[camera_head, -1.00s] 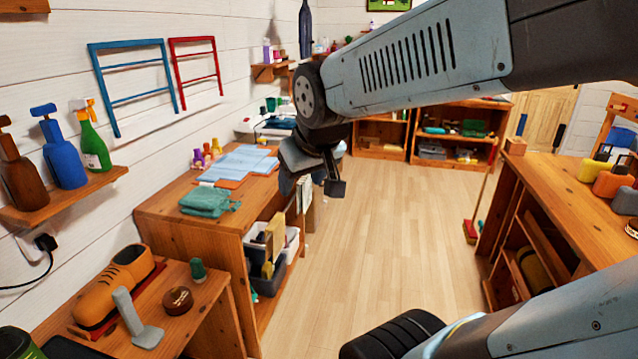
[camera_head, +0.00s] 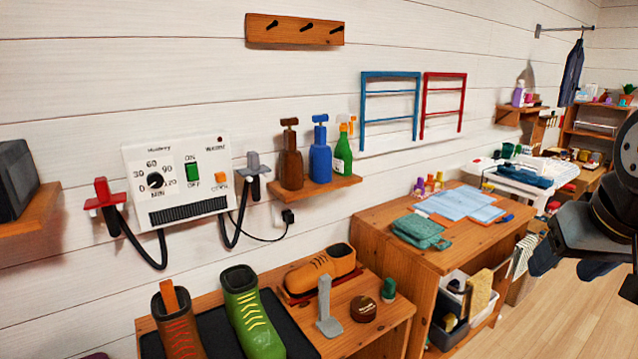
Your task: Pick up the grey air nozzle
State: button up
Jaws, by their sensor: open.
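The grey air nozzle (camera_head: 253,163) hangs on the white wall, just right of a white control box (camera_head: 177,179). Its dark handle points down and a black hose loops below it. A similar red nozzle (camera_head: 103,192) hangs left of the box. My gripper (camera_head: 545,262) is at the right edge, partly cut off by the frame. It is open, with nothing seen in it, and is far to the right of the nozzle.
Below the box, a bench (camera_head: 372,335) carries boots, an orange shoe (camera_head: 320,268) and a grey upright stand (camera_head: 326,305). A shelf (camera_head: 318,188) with spray bottles sits close right of the nozzle. A wooden desk (camera_head: 375,225) stands between bench and gripper.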

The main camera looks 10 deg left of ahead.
aim_at(254, 169)
jog(key=z, duration=1.15)
jog(key=i, duration=0.1)
jog(key=u, duration=2.45)
